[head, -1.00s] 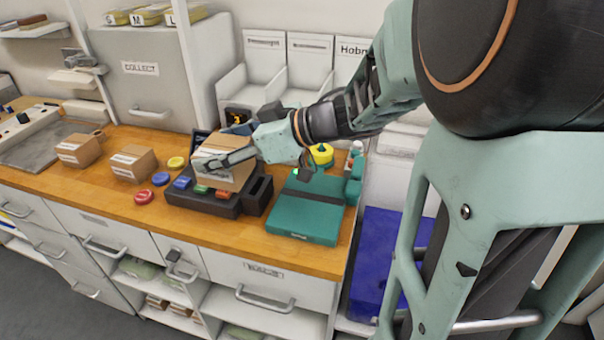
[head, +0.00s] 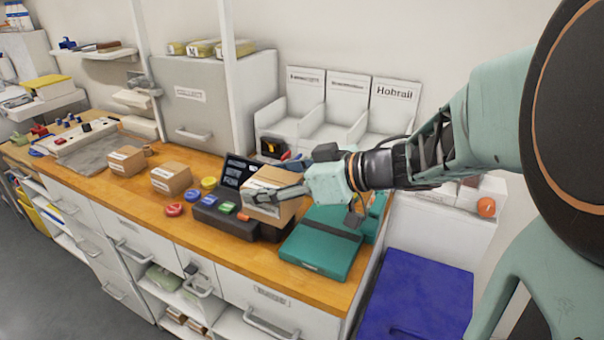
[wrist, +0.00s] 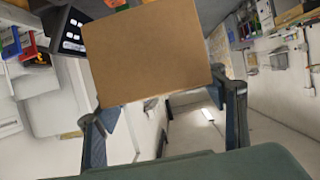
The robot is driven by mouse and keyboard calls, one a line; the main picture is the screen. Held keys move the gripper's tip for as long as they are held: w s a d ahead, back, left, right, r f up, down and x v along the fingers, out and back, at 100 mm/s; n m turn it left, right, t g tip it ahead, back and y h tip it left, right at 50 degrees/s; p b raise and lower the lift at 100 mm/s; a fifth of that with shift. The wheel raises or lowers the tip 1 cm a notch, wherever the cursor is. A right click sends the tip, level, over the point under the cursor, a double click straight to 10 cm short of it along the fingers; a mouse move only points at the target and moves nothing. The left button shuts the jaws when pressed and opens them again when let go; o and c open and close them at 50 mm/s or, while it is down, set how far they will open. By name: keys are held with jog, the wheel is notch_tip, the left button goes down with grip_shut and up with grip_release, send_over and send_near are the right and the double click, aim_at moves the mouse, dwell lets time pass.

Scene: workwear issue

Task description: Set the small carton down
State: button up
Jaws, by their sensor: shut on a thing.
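My gripper (head: 282,179) is shut on a small brown carton (head: 276,206) with a white label strip. In the head view the carton is slightly tilted and is in front of or over the right end of the dark device with coloured keys; I cannot tell whether they touch. In the wrist view the carton (wrist: 148,55) shows its plain brown face between the two fingers (wrist: 165,112). Two similar cartons stand on the wooden counter to the left, one nearer (head: 171,178) and one farther (head: 127,160).
The dark key device (head: 212,217) and a teal flat case (head: 322,246) take up the counter's right part. Red, blue and yellow round pieces (head: 174,210) lie left of the device. Bare wooden counter (head: 135,200) shows along the front edge. A blue-topped box (head: 420,300) stands right of the counter.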

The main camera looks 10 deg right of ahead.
jog(key=shift+w+d+f+b, duration=0.5)
jog(key=shift+w+d+f, duration=0.4)
jog(key=shift+d+f, duration=1.25)
jog(key=shift+w+d+f+b, duration=0.45)
jog(key=shift+w+d+f, duration=0.4)
jog(key=shift+d+f, duration=1.3)
jog(key=shift+w+d+f+b, duration=0.5)
jog(key=shift+w+d+f, duration=0.4)
jog(key=shift+d+f, duration=1.2)
jog(key=shift+f, duration=0.2)
jog(key=o, duration=1.3)
